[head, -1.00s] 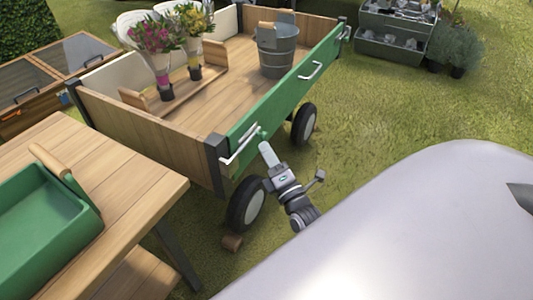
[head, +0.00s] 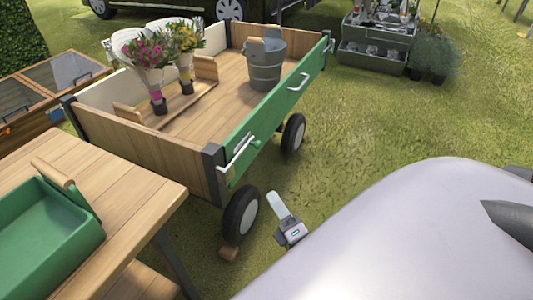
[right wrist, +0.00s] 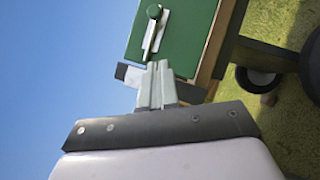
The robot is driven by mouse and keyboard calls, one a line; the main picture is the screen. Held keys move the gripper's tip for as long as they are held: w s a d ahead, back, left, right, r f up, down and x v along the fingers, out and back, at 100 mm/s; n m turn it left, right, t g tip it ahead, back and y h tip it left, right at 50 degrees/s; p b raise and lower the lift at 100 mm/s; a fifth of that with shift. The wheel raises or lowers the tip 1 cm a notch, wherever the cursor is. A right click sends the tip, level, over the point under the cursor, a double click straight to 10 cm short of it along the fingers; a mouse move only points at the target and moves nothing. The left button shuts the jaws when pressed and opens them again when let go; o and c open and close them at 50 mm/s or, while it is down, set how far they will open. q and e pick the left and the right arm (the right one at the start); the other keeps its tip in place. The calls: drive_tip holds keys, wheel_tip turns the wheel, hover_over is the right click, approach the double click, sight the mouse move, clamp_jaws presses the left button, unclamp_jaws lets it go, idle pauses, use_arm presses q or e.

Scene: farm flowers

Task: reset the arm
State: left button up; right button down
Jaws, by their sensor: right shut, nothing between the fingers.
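My right gripper (head: 277,205) is low in the head view, beside the cart's near front wheel and apart from the cart. In the right wrist view its fingers (right wrist: 157,84) are shut with nothing between them. The wooden cart (head: 158,148) has a green side panel with silver handles; the panel's corner (right wrist: 185,30) also shows in the right wrist view. My left gripper is not in view.
Two flower bouquets (head: 147,60) and a metal bucket (head: 264,67) stand in the cart. A wooden table (head: 132,200) with a green tray (head: 42,228) is at left. Grass to the right of the cart is open.

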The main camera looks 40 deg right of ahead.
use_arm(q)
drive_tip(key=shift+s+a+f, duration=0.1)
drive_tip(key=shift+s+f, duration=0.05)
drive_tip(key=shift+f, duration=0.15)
use_arm(e)
drive_tip(key=shift+s+a+f, duration=0.1)
drive_tip(key=shift+s+f, duration=0.05)
drive_tip(key=shift+s, duration=0.35)
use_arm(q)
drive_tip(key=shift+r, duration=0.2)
